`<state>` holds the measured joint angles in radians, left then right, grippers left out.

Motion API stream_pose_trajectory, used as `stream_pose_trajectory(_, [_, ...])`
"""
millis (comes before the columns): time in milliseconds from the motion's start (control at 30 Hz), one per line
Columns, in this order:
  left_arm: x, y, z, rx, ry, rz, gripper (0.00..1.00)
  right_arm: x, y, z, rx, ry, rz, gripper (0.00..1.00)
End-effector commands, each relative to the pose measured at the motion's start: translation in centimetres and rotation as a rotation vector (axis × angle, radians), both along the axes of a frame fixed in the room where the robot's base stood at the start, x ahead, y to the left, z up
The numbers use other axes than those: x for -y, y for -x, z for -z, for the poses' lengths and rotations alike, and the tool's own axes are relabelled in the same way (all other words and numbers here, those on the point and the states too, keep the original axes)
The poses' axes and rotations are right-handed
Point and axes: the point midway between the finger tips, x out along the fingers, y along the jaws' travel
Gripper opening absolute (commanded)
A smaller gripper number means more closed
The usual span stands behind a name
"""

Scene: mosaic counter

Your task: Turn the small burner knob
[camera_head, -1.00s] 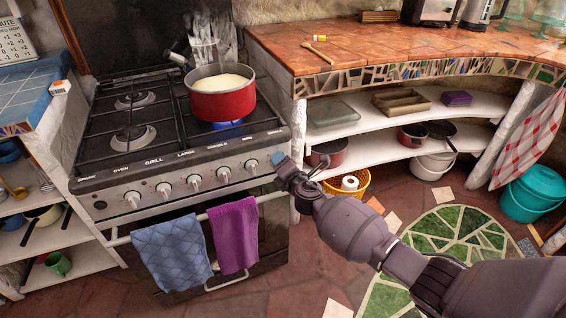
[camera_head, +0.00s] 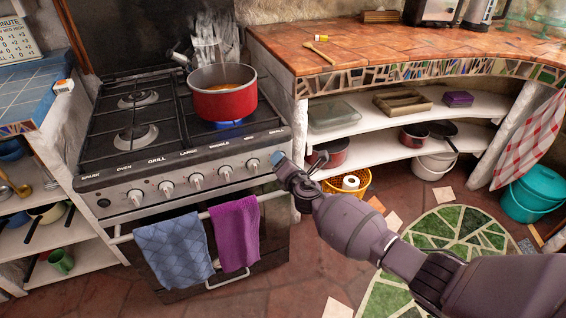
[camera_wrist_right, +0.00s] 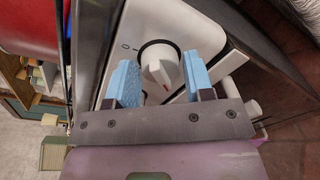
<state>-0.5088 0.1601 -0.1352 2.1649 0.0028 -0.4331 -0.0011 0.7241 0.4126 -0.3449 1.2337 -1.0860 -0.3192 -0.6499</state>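The stove's control panel (camera_head: 120,200) carries a row of white knobs. My right gripper (camera_head: 278,158) is at the panel's right end, just right of the last knob visible in the head view (camera_head: 253,166). In the right wrist view a white knob (camera_wrist_right: 159,64) with a red mark sits between the blue fingertips of my open right gripper (camera_wrist_right: 160,80). The fingers stand apart on either side, with gaps to the knob. In the head view the gripper hides that spot, and the panel labels are too small to read surely. My left gripper is not in view.
A red pot (camera_head: 223,100) with orange-brown contents stands on a burner with a blue flame. Blue (camera_head: 175,252) and purple (camera_head: 235,233) towels hang on the oven rail below the knobs. Shelves (camera_head: 365,125) and a yellow basket (camera_head: 348,184) are right of the stove.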

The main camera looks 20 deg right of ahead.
Motion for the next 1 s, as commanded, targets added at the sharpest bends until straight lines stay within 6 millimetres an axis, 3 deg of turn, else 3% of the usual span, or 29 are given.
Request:
stream_pose_trajectory(100, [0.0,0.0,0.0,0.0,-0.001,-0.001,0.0,0.0,0.0,0.0,0.0,-0.001,0.0,0.64])
stream_pose_trajectory(533, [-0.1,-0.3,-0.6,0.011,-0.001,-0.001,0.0,0.1,0.9,-0.3,0.002,-0.002,0.0,0.64])
stream_pose_trajectory(1000, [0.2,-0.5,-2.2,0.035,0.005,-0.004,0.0,0.4,7.9,-1.2,0.003,-0.002,0.0,0.64])
